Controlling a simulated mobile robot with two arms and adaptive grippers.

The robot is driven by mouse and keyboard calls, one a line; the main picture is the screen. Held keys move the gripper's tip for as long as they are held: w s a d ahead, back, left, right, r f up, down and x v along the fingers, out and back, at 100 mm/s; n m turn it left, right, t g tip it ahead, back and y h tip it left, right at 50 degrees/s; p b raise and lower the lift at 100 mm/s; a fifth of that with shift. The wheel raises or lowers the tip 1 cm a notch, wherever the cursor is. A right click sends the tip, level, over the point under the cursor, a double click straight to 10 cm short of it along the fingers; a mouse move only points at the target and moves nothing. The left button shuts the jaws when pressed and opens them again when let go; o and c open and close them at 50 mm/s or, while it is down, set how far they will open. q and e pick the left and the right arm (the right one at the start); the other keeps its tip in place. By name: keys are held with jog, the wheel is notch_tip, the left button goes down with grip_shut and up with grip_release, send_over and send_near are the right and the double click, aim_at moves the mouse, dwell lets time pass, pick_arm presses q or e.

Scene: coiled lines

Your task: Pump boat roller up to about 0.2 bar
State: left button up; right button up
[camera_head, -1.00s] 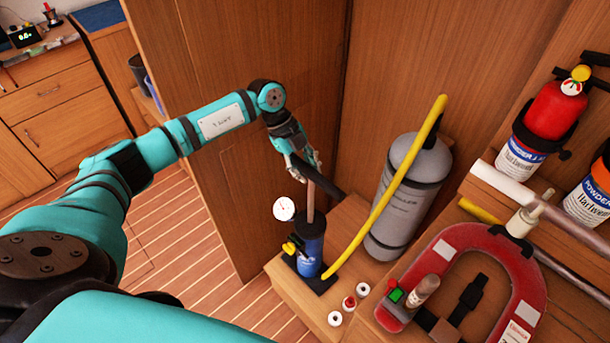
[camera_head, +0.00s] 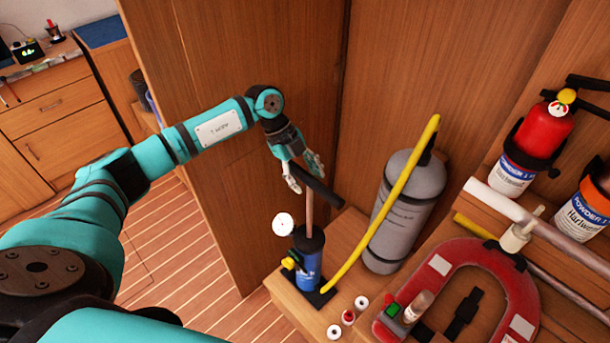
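The blue hand pump (camera_head: 308,266) stands upright on a wooden ledge, its shaft (camera_head: 309,214) raised and its black cross handle (camera_head: 322,190) on top. A white round gauge (camera_head: 283,224) sits left of the pump; its reading is too small to tell. A yellow hose (camera_head: 384,215) runs from the pump's foot up to the top of the grey boat roller (camera_head: 405,212), which stands behind to the right. My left gripper (camera_head: 304,174) is at the handle's left end, its fingers spread on either side; whether they touch it I cannot tell. My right gripper is out of view.
White and red caps (camera_head: 348,317) lie on the ledge right of the pump. A red horseshoe-shaped float (camera_head: 455,258) lies at the front right. Fire extinguishers (camera_head: 538,140) hang at the far right. A wooden panel (camera_head: 225,80) stands behind my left arm.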

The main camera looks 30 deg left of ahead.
pick_arm(q)
jog(key=shift+a, duration=0.1)
jog(key=v, duration=1.2)
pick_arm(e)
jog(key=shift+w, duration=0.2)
